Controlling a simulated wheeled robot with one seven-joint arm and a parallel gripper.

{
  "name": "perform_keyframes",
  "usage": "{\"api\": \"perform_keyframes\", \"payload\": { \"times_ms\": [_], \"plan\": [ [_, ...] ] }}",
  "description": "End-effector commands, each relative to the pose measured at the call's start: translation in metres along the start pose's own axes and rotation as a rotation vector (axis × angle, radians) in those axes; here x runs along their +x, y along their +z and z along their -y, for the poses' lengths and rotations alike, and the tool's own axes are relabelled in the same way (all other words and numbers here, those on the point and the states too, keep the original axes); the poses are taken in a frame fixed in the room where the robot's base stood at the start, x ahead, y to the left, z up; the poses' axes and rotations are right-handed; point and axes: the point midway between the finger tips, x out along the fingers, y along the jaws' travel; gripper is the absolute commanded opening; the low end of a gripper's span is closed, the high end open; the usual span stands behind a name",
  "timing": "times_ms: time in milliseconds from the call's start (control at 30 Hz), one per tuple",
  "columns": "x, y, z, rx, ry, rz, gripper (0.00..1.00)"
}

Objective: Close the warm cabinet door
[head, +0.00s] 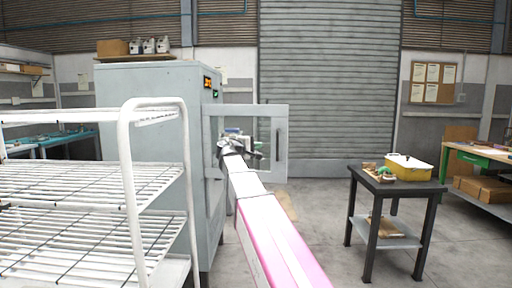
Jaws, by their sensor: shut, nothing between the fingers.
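The warm cabinet (150,82) is a tall grey box at left centre, with small lit displays on its right side. Its door (265,111) stands open, sticking out to the right from the cabinet's front. The door is a light grey frame around a window, with a dark vertical handle (277,145) near its right edge. My arm reaches up from the bottom of the head view, and my gripper (236,134) appears over the door's window area, left of the handle. It is shut and empty. Its fingertips are small and partly hidden, so I cannot tell whether it touches the door.
A white wire rack (128,190) stands close at the left, covering part of the cabinet. A dark side table (400,184) with a yellow container (408,168) stands at the right. A workbench (487,160) is at the far right. The floor between door and side table is clear.

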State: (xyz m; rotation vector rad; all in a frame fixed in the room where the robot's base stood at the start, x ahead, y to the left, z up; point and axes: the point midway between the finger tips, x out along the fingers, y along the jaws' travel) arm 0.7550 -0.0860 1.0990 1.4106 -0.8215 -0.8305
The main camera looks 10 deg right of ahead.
Motion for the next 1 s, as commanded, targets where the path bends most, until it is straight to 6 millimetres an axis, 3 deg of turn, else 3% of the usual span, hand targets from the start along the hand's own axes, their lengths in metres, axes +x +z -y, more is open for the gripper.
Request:
{"api": "perform_keyframes", "payload": {
  "times_ms": [300,500,700,1000],
  "plan": [
    [0.063,-0.002,0.000,0.000,-0.001,0.001,0.00],
    [0.091,-0.001,0.000,0.001,-0.001,0.000,0.00],
    [0.105,0.000,0.000,0.002,-0.001,0.000,0.00],
    [0.107,0.000,0.001,0.001,-0.001,-0.001,0.00]
  ]
}}
